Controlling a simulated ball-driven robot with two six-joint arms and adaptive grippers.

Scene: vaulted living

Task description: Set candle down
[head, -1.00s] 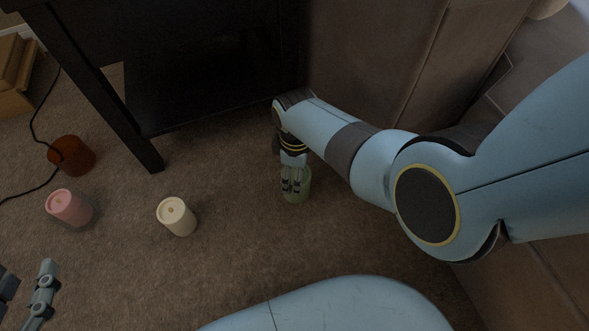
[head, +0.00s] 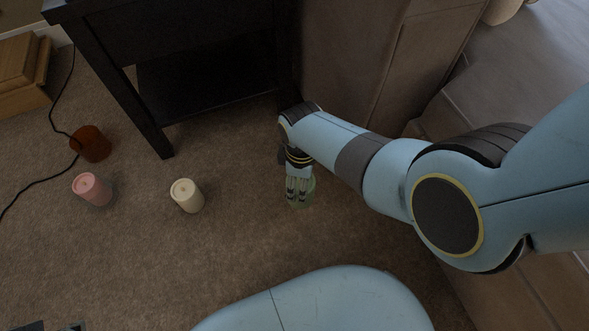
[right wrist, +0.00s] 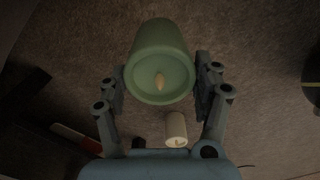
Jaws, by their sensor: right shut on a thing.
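My right gripper (head: 299,190) points down at the carpet in front of the dark side table. It is shut on a pale green candle (head: 309,191), which its fingers partly cover in the head view. In the right wrist view the green candle (right wrist: 160,48) sits between the two fingers, with its wick end facing the camera. The candle is at or close to the carpet; I cannot tell whether it touches. Only small tips of my left gripper (head: 74,327) show at the bottom left edge, too little to tell its state.
The black side table (head: 200,95) and brown sofa (head: 370,60) are close behind my right gripper.

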